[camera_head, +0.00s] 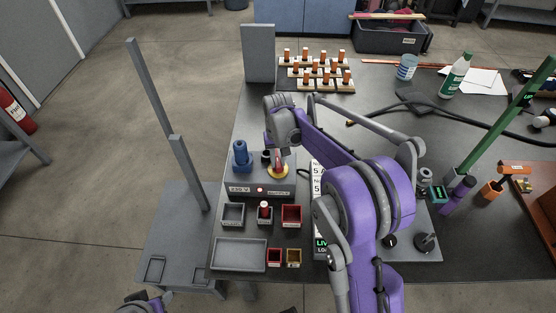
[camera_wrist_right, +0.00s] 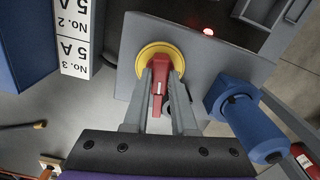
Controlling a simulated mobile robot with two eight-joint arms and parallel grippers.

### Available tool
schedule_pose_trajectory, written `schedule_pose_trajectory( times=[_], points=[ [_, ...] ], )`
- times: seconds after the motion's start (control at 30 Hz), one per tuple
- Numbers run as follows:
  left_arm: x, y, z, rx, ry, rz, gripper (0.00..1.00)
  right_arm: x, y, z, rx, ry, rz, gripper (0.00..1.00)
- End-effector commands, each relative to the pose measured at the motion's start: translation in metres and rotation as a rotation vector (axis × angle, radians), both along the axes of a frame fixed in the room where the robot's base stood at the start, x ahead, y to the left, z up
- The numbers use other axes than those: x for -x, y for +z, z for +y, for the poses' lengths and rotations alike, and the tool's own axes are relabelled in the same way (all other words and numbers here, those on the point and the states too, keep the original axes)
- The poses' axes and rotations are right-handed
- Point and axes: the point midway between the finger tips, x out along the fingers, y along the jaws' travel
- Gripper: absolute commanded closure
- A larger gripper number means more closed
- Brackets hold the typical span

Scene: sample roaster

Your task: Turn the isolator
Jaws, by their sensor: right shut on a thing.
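The isolator is a red handle on a yellow round plate (camera_wrist_right: 160,52), mounted on a grey box (camera_head: 240,189). In the head view the yellow plate (camera_head: 278,172) shows at the right of the box top, partly covered by my right gripper (camera_head: 276,150). In the right wrist view the two fingers of my right gripper (camera_wrist_right: 161,78) stand on either side of the red handle (camera_wrist_right: 158,88) and are shut on it.
A blue cylindrical part (camera_head: 241,155) stands beside the isolator on the box. Small bins (camera_head: 233,214) and a grey tray (camera_head: 238,254) lie in front. Several orange-topped pieces stand on a rack (camera_head: 317,86) behind. A green post (camera_head: 497,122) rises at the right.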

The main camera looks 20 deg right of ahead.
Motion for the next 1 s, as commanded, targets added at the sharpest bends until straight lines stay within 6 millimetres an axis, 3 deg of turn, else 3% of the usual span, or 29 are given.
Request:
schedule_pose_trajectory(
  times=[0.4,0.93,0.97,1.0],
  points=[
    [0.0002,-0.0019,0.0,0.0,0.0,0.001,0.5,-0.0001,0.0004,-0.0002,0.0,-0.177,-0.001,1.0],
    [0.0002,-0.002,0.0,0.0,0.0,0.001,0.5,-0.0002,0.0005,-0.0003,0.0,-0.198,-0.001,1.0],
    [0.0002,-0.002,0.0,0.0,0.0,0.001,0.5,-0.0002,0.0005,-0.0003,0.0,-0.198,-0.001,0.72],
    [0.0002,-0.002,0.0,0.0,0.0,0.001,0.5,-0.0002,0.0005,-0.0003,0.0,-0.198,-0.001,0.64]
  ],
)
